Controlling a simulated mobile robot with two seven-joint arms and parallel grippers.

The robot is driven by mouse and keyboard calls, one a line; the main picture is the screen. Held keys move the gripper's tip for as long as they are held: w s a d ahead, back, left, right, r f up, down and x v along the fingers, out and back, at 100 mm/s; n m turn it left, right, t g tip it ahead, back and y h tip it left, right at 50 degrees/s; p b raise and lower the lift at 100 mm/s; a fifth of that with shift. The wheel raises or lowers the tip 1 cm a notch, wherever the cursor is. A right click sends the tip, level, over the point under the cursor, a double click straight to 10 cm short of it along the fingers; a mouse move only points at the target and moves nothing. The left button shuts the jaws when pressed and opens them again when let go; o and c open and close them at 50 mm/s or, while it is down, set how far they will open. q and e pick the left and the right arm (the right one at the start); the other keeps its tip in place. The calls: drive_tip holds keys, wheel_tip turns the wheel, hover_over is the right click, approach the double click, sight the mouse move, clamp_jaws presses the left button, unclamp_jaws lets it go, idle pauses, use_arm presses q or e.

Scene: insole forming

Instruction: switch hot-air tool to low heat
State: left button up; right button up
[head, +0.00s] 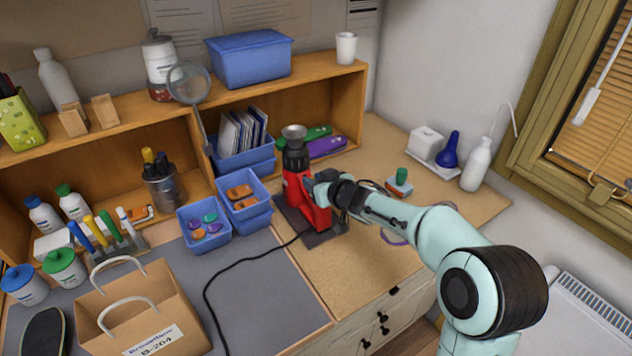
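The hot-air tool (294,166) is red with a dark top and a grey nozzle cup. It stands upright on a dark base plate on the bench, and a black cable runs from it to the front left. My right gripper (318,186) is at the tool's right side, touching or very close to its red body. The fingers are small and partly hidden by the wrist, so I cannot tell whether they are open or shut. The heat switch is not visible. My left gripper is out of view.
Blue bins (204,225) with coloured pieces stand left of the tool. A paper bag (140,305) stands at the front left. A green-capped bottle (399,184) stands behind my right forearm. The cork area in front is clear.

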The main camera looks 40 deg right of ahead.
clamp_jaws()
drive_tip(key=shift+s+f, duration=0.4)
drive_tip(key=shift+s, duration=0.35)
drive_tip(key=shift+o, duration=2.1)
unclamp_jaws()
drive_tip(key=shift+w, duration=0.1)
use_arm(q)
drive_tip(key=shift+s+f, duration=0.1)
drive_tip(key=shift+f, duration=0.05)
use_arm(e)
drive_tip(key=shift+r, duration=0.1)
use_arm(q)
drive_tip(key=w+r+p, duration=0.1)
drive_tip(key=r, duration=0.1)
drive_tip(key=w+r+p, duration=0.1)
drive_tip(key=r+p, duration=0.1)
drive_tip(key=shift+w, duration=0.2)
use_arm(e)
drive_tip(key=v, duration=1.3)
drive_tip(key=shift+s, duration=0.25)
drive_tip(key=shift+a, duration=0.15)
